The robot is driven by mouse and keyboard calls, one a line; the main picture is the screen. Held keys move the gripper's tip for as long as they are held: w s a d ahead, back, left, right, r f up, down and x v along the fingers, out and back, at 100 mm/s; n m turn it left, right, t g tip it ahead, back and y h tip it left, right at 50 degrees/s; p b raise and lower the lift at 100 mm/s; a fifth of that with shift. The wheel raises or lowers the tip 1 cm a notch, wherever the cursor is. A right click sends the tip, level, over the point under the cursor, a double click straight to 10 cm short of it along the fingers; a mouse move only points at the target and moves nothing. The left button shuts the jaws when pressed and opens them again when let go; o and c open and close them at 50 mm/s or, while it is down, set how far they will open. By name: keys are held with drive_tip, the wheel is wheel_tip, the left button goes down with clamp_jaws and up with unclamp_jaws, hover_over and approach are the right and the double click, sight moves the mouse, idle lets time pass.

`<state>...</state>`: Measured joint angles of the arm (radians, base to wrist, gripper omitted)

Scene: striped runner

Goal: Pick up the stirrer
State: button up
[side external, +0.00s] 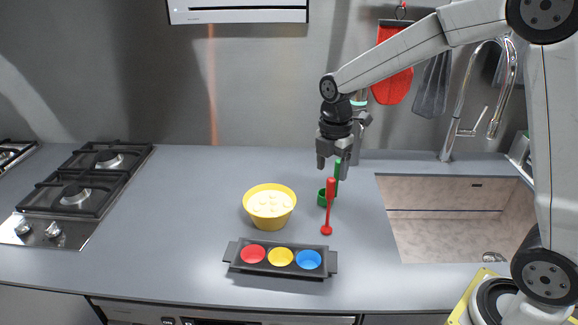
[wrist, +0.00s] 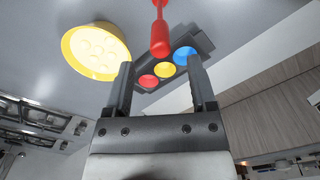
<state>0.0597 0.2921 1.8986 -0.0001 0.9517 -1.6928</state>
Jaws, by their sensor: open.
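The red stirrer (side external: 328,208) stands nearly upright on the counter, with a thick handle on top and a small round foot. In the wrist view the stirrer (wrist: 160,36) shows its handle end toward me, lined up with the gap between my fingers but beyond the fingertips. My gripper (side external: 334,162) is open and empty, pointing down above and behind the handle in the side view. In the wrist view my gripper (wrist: 160,66) has its two fingers well apart, not touching the stirrer.
A green cup-like tool (side external: 322,198) with an upright handle stands close behind the stirrer. A yellow bowl (side external: 268,222) is to the left. A dark tray (side external: 240,267) with red, yellow and blue cups lies in front. A sink (side external: 440,190) is right, a stove (side external: 75,190) far left.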

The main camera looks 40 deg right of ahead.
sight(331, 179)
drive_tip(key=shift+f, duration=0.7)
drive_tip(key=shift+f, duration=0.1)
drive_tip(key=shift+f, duration=2.45)
clamp_jaws()
